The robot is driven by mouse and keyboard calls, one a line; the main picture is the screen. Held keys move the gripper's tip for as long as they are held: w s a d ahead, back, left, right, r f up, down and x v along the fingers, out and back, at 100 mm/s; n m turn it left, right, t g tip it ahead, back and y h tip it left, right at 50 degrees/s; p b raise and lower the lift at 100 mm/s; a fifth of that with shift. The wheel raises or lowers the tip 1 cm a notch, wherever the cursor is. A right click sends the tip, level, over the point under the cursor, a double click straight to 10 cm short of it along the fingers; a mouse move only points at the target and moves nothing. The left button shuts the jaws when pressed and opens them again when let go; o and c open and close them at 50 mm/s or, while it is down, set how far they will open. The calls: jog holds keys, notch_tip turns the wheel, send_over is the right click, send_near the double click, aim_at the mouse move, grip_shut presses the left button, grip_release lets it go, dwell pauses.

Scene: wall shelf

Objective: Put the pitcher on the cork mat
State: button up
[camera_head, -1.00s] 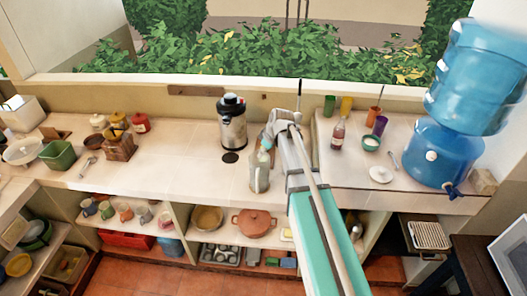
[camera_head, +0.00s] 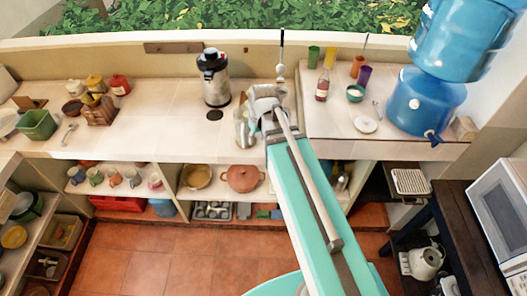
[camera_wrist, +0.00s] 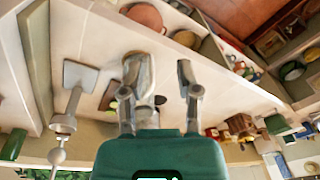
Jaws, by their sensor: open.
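The pitcher, a greyish, partly see-through vessel (camera_head: 241,132), stands on the counter beside my gripper (camera_head: 262,100), partly covered by it in the head view. In the wrist view the grey shape (camera_wrist: 138,70) beyond the left finger looks like the pitcher. My gripper (camera_wrist: 160,98) is open there, with its two fingers apart; I cannot tell whether one touches the pitcher. A flat brown patch (camera_wrist: 109,96) beside the left finger may be the cork mat, but I cannot be sure. A dark round disc (camera_head: 214,114) lies in front of the airpot.
The steel airpot (camera_head: 214,80) stands to the left of my gripper. A bottle (camera_head: 322,87), coloured cups (camera_head: 313,57), a bowl (camera_head: 355,93) and a blue water dispenser (camera_head: 425,105) stand to the right. The counter left of the airpot has free room.

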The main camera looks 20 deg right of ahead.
jog(key=s+m+g+h, duration=0.1)
jog(key=s+m, duration=0.2)
jog(key=s, duration=0.4)
jog(key=shift+d, duration=0.2)
jog(key=shift+f, duration=0.15)
notch_tip(320, 180, down, 13)
jog(key=b, duration=1.2)
jog(key=shift+r+b, duration=0.2)
jog(key=shift+b, duration=0.2)
